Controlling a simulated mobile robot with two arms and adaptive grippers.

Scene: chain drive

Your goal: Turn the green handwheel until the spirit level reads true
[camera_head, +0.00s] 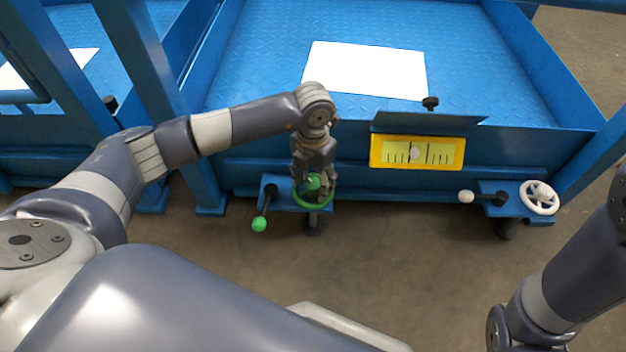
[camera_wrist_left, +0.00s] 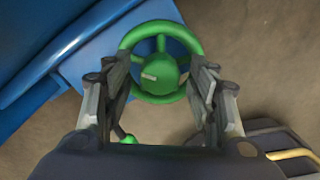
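The green handwheel (camera_head: 313,203) sits on a small blue bracket at the platform's front. It also shows in the left wrist view (camera_wrist_left: 160,75), with its spokes, hub and a small pale mark. My left gripper (camera_head: 315,183) points down over it. In the wrist view its fingers (camera_wrist_left: 162,92) are wide apart, one on each side of the hub, overlapping the rim. Whether they touch the wheel is unclear. The yellow spirit level (camera_head: 375,152) is on the platform's front, its pale bubble (camera_head: 417,153) near the middle between the marks. My right gripper is out of view.
A lever with a green knob (camera_head: 259,224) stands just left of the green wheel. A white handwheel (camera_head: 539,197) and a white-knobbed lever (camera_head: 466,197) are at the right. A blue flap (camera_head: 430,121) juts above the level. Blue posts stand at the left.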

